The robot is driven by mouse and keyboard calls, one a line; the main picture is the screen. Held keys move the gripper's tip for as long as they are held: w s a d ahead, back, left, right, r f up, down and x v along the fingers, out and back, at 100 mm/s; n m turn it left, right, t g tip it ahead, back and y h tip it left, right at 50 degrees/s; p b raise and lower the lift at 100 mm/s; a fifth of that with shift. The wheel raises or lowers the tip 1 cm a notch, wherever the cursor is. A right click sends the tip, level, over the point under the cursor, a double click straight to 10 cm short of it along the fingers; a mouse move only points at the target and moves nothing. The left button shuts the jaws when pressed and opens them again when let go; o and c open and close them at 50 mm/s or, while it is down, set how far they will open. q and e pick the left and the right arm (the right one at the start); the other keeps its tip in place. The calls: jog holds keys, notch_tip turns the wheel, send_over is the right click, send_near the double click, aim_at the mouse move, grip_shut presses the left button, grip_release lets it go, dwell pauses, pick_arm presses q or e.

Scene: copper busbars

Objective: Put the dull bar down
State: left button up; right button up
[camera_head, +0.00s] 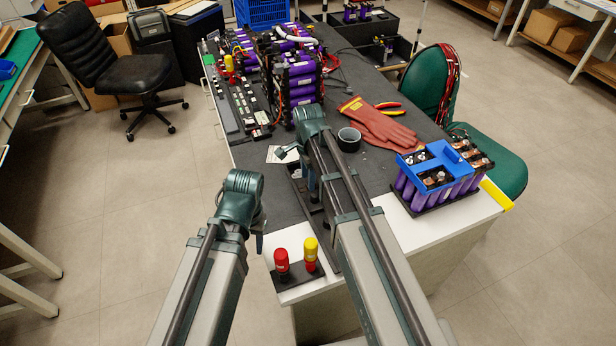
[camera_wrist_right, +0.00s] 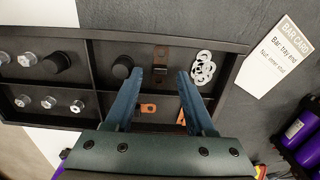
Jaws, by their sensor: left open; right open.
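A dark brown dull bar (camera_wrist_right: 162,56) lies in the upper middle compartment of the black tray (camera_wrist_right: 215,39) in the right wrist view. My right gripper (camera_wrist_right: 161,76) is open over that tray, its fingertips apart near the bar's lower end. I cannot tell how high they are above it. A brighter copper bar (camera_wrist_right: 148,108) shows between the fingers in the lower compartment. In the head view my right arm hides much of the tray (camera_head: 303,196). My left gripper (camera_head: 259,240) hangs off the bench's left side, its fingers mostly hidden.
White washers (camera_wrist_right: 203,68), bolts and black caps sit in the tray. A bar card (camera_wrist_right: 275,56) lies beside it. A purple battery module (camera_head: 440,182) with a blue cover stands right. Red and yellow tools (camera_head: 297,262) stand in front. Red gloves (camera_head: 378,125) lie behind.

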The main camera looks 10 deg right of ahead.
notch_tip(320, 180, up, 11)
jog(key=p, duration=1)
jog(key=s+a+n, duration=0.3)
jog(key=s+n, duration=0.6)
jog(key=s, duration=0.1)
jog(key=s+a+n+h, duration=0.1)
jog(key=s+a+n, duration=0.2)
jog(key=s+n, duration=0.6)
jog(key=shift+s+a+n, duration=0.35)
jog(key=shift+n, duration=0.45)
jog(key=shift+r, duration=0.1)
